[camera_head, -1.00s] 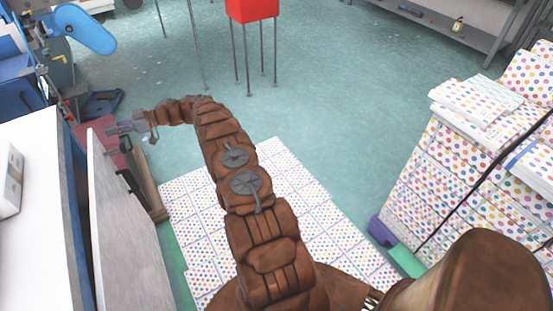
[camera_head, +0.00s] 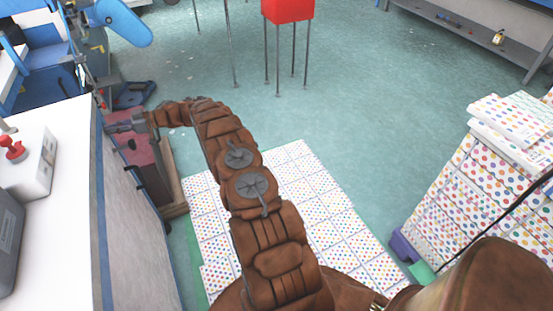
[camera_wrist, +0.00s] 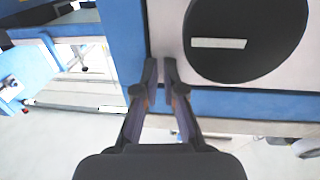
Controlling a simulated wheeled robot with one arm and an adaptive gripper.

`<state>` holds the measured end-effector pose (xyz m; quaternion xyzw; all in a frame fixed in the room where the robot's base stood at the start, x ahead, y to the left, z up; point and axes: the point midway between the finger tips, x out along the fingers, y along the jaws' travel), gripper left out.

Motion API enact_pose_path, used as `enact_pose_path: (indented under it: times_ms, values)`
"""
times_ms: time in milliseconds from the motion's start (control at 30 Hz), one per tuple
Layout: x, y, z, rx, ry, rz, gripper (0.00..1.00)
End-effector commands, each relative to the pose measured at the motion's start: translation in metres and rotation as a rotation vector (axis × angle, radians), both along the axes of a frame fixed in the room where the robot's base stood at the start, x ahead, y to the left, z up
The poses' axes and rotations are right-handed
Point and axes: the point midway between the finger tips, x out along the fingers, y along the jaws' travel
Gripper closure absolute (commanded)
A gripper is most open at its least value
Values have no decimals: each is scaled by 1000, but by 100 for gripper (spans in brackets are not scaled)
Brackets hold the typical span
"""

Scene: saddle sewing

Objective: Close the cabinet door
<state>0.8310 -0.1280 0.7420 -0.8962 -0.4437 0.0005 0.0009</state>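The cabinet door (camera_head: 140,235) is a grey panel at the left in the head view. It stands nearly along the front of the white-topped cabinet (camera_head: 65,230) with its blue edge; I cannot tell whether any gap is left. Small dark handle parts (camera_head: 138,182) show near the door's far end. My gripper (camera_head: 118,127) is at the far end of the door, close to or touching it. In the wrist view my gripper's fingers (camera_wrist: 161,65) are near each other with a narrow gap and nothing clearly between them. They point at a pale panel with a blue border and a black disc (camera_wrist: 245,35).
A dark red box (camera_head: 150,165) with a wooden side stands by the door's far end. Dotted boxes (camera_head: 450,180) are stacked at the right. A red stool (camera_head: 288,10) and a blue machine (camera_head: 120,20) are farther back. Open floor lies beyond my arm.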

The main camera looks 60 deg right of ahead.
Motion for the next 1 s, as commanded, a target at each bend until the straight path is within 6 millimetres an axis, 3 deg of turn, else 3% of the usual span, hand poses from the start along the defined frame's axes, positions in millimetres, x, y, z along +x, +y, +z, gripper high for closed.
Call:
enact_pose_path:
  times_ms: [33,667,867,1000]
  values:
    - [5,19,4,2,-6,19,100]
    - [6,53,6,-30,-8,35,100]
    - [0,48,7,-29,-9,42,100]
    - [-9,29,7,-22,-9,39,100]
